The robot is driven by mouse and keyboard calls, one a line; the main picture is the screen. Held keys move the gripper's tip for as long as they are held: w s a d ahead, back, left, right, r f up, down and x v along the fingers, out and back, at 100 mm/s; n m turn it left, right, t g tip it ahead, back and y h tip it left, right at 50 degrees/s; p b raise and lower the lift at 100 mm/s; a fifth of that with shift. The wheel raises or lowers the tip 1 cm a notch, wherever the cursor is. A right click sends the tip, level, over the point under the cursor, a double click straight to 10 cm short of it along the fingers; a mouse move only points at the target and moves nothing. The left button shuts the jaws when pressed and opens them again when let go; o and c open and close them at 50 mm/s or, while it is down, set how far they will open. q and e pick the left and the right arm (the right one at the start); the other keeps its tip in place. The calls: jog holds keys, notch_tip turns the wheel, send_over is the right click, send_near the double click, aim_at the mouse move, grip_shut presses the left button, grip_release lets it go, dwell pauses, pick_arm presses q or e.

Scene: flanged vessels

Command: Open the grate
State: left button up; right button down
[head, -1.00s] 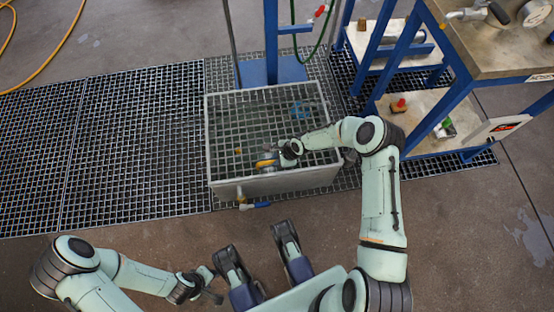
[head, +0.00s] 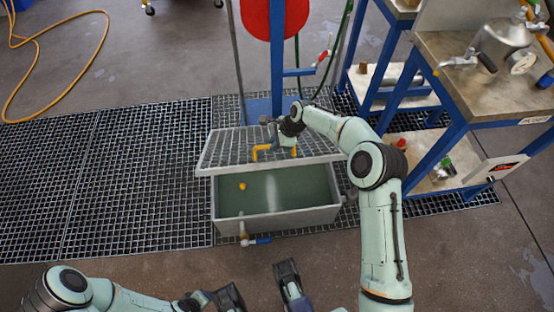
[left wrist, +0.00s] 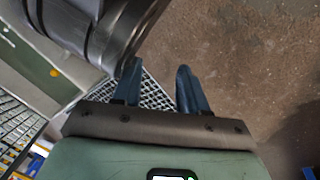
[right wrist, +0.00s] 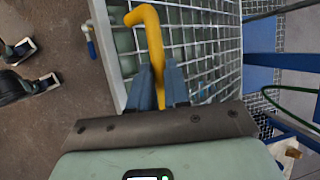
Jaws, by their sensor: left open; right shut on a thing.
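The metal grate (head: 225,150) is raised at its front and tilted over the grey tank (head: 290,218), whose front part is uncovered and shows greenish water. The yellow handle (head: 262,150) is on the grate, and it also shows in the right wrist view (right wrist: 153,40). My right gripper (head: 279,140) is shut on the handle, with its fingers (right wrist: 162,85) on both sides of the bar. My left gripper (left wrist: 158,82) is open and empty, low and away from the grate.
A yellow round thing (head: 242,186) is in the tank. A valve with a blue lever (head: 257,241) sticks out at the tank's front. A blue post (head: 278,70) stands behind, and a blue-framed workbench (head: 480,60) stands at the right. The floor grating (head: 110,180) at left is clear.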

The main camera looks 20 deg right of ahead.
pick_arm(q)
jog(key=shift+s+a+f, duration=0.15)
jog(key=shift+s+f, duration=0.4)
jog(key=shift+s, duration=0.05)
